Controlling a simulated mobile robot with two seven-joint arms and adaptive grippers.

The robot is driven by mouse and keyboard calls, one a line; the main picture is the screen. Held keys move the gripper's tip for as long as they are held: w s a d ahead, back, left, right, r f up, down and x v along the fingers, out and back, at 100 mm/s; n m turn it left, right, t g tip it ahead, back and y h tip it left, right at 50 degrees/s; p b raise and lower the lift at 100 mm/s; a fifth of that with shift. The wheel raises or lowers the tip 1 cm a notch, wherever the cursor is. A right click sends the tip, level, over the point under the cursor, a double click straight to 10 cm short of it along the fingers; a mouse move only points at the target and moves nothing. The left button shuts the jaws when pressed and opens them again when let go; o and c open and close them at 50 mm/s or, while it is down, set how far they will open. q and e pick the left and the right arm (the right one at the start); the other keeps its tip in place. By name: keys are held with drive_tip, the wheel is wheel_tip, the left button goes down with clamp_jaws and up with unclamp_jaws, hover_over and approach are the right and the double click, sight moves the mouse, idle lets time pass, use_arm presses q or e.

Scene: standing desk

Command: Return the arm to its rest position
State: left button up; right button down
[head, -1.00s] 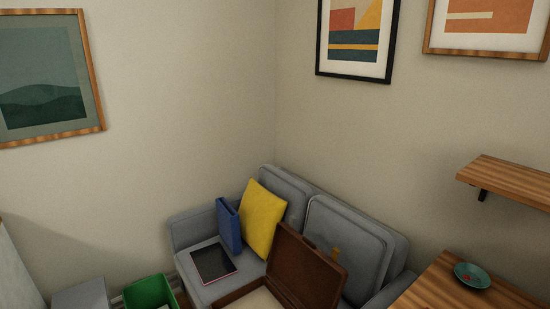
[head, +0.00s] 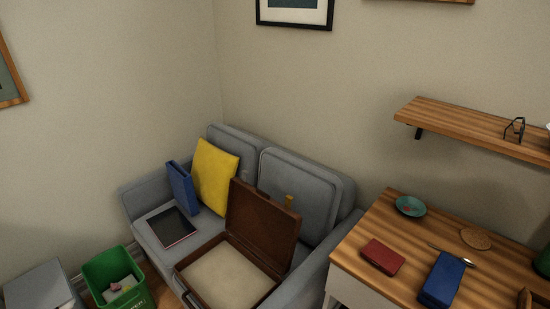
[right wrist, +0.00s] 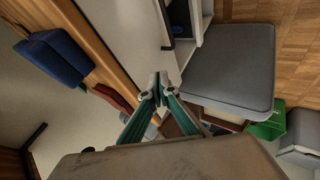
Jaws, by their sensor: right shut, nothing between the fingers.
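My right gripper (right wrist: 160,88) shows in the right wrist view, with its two fingertips together and nothing between them. It hangs in free air beside the wooden desk (right wrist: 95,50), apart from the things on it. In the head view neither gripper shows, and my left gripper is in no view. The desk also shows in the head view (head: 375,225) at the lower right. On it are a dark red case (head: 382,257), a blue case (head: 443,278) and a teal dish (head: 410,206). The blue case also shows in the right wrist view (right wrist: 55,58).
A grey sofa (head: 140,198) holds an open brown briefcase (head: 265,228), a yellow cushion (head: 214,172), a blue binder (head: 182,188) and a dark flat book (head: 173,227). A green bin (head: 92,272) stands left of it. A wooden shelf (head: 470,120) juts from the wall above the desk.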

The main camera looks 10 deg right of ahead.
drive_tip(key=a+f+m+t+y, duration=0.2)
drive_tip(key=a+f+y, duration=0.3)
drive_tip(key=a+f, duration=0.5)
drive_tip(key=shift+a+f+m+t+y, duration=0.3)
drive_tip(key=shift+a+f+t+y, duration=0.1)
drive_tip(key=shift+a, duration=1.2)
